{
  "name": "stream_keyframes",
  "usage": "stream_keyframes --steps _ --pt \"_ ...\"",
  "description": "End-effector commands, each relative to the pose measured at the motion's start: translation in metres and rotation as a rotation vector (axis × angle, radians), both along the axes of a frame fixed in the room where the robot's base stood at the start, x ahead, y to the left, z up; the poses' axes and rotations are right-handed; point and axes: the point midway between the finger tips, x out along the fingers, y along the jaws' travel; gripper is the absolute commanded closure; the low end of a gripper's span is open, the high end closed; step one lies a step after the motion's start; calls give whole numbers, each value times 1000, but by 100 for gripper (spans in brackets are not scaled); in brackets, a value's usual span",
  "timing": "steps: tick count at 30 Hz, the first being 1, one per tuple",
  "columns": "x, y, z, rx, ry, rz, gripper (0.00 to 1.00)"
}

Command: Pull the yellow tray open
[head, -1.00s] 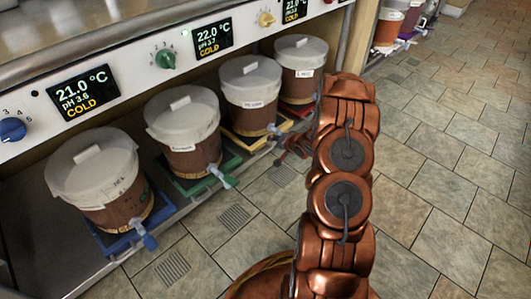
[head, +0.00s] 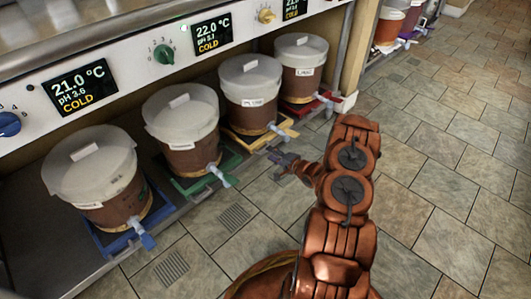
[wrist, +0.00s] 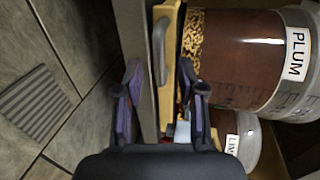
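The yellow tray (head: 257,141) sits on the low shelf under the third bucket from the left, between the green and red trays. In the wrist view the yellow tray (wrist: 176,42) runs upright in the picture, with a grey loop handle (wrist: 161,52) on its front. My gripper (head: 276,158) is low in front of the shelf, near the yellow tray's front. In the wrist view my gripper (wrist: 160,78) is open, its purple-padded fingers on either side of the handle's line. I cannot tell whether they touch anything. The bucket on the tray (wrist: 240,55) is labelled PLUM.
A blue tray (head: 125,235), a green tray (head: 200,180) and a red tray (head: 310,107) also hold lidded buckets with taps. A grey rail (wrist: 140,60) runs along the shelf front. The tiled floor (head: 440,190) to the right is clear.

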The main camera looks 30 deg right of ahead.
Motion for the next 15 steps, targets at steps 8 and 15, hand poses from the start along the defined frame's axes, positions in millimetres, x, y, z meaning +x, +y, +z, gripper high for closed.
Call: stream_keyframes --steps 8,15 --pt "33 9 -11 -1 4 1 61" --pt "42 11 -11 0 3 1 61"
